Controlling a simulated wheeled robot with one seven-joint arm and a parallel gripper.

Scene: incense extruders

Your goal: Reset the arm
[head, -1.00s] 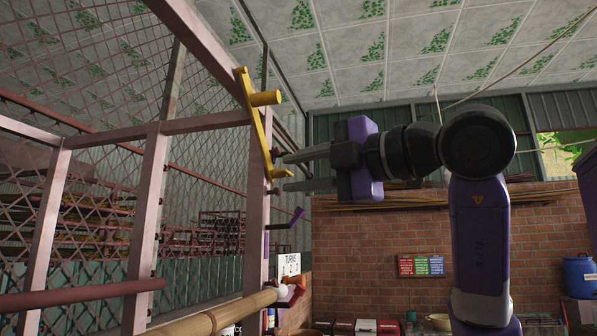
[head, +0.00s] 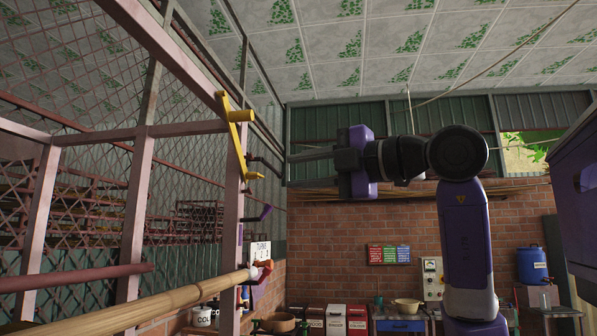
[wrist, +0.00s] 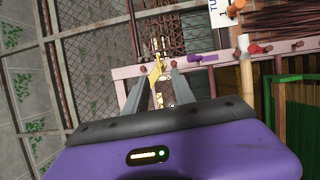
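My gripper (head: 290,155) is raised in the middle of the head view and points left. It is empty, and its tips are near the pink-framed rack post. In the wrist view my gripper (wrist: 162,80) shows two grey fingers with a gap between them. A yellow bar with a peg (head: 235,140) is fixed on the post just left of the fingertips. It also shows beyond the fingertips in the wrist view (wrist: 156,72). I cannot tell the exact distance between them, but nothing is held.
A bamboo pole (head: 150,305) runs along the lower left. A blue barrel (head: 532,265) and pots stand by the brick wall (head: 330,220).

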